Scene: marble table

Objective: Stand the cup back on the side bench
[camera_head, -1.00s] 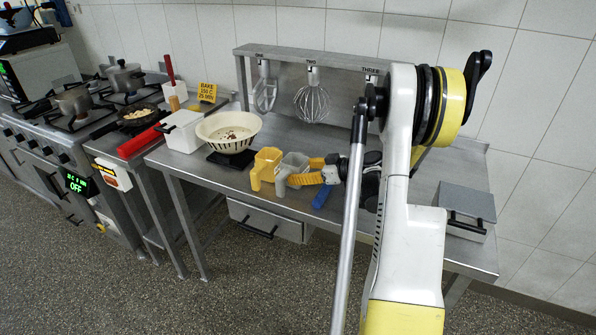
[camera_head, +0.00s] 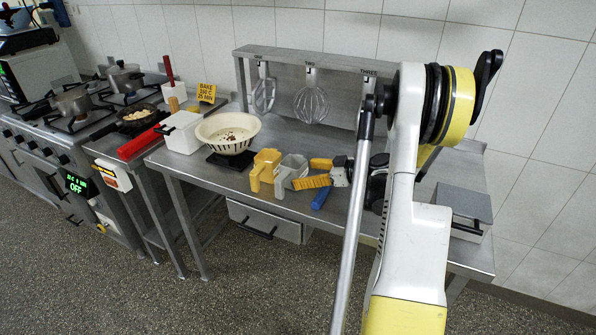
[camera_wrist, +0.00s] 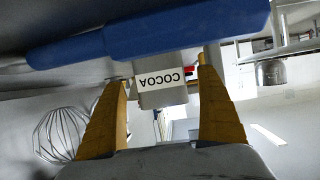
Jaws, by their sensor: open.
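A grey cup (camera_head: 291,168) with a handle stands on the steel bench (camera_head: 215,171), just right of a yellow cup (camera_head: 265,167). In the wrist view the grey cup (camera_wrist: 163,97) carries a COCOA label, seen upside down, and shows beyond and between my fingertips. My gripper (camera_head: 305,173) has yellow fingers and is just right of the grey cup, low over the bench. My gripper (camera_wrist: 162,72) is open, with nothing held. Whether a fingertip touches the cup I cannot tell.
A blue-handled tool (camera_head: 321,198) lies close by my gripper and crosses the top of the wrist view. A cream bowl (camera_head: 229,131) and white box (camera_head: 181,132) stand left. Whisks (camera_head: 311,103) hang behind. A grey lidded box (camera_head: 462,205) is at right.

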